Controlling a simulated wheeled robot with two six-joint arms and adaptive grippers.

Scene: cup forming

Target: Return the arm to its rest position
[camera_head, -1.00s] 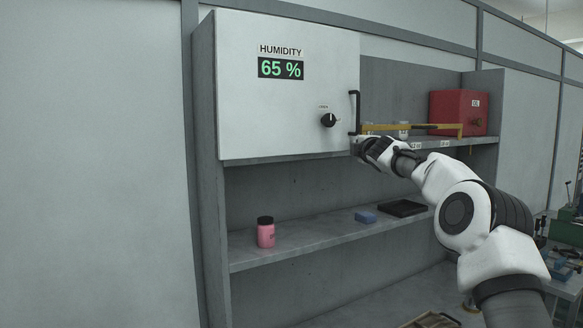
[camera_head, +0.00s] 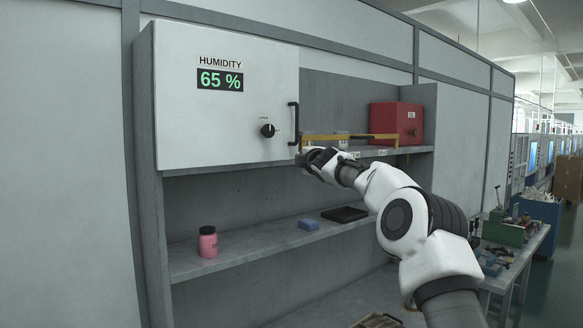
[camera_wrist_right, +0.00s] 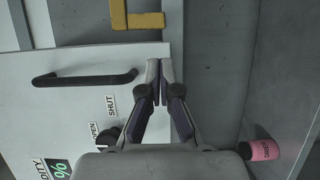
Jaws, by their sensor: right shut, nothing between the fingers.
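My right arm reaches in from the lower right in the head view. Its gripper (camera_head: 306,158) is just below and beside the black handle (camera_head: 294,123) of the white humidity cabinet (camera_head: 185,120). In the wrist view the fingers (camera_wrist_right: 160,68) are shut with nothing between them, next to the cabinet door's edge. The handle (camera_wrist_right: 85,77) lies to the left of the fingers, apart from them. The cabinet door is closed and its display reads 65 %. The black knob (camera_head: 268,130) is left of the handle. My left gripper is not in view.
A yellow bar (camera_head: 350,138) runs along the upper shelf in front of a red box (camera_head: 396,124). The lower shelf holds a pink bottle (camera_head: 208,242), a blue block (camera_head: 308,224) and a black tray (camera_head: 344,214). A cluttered workbench (camera_head: 515,250) stands at the right.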

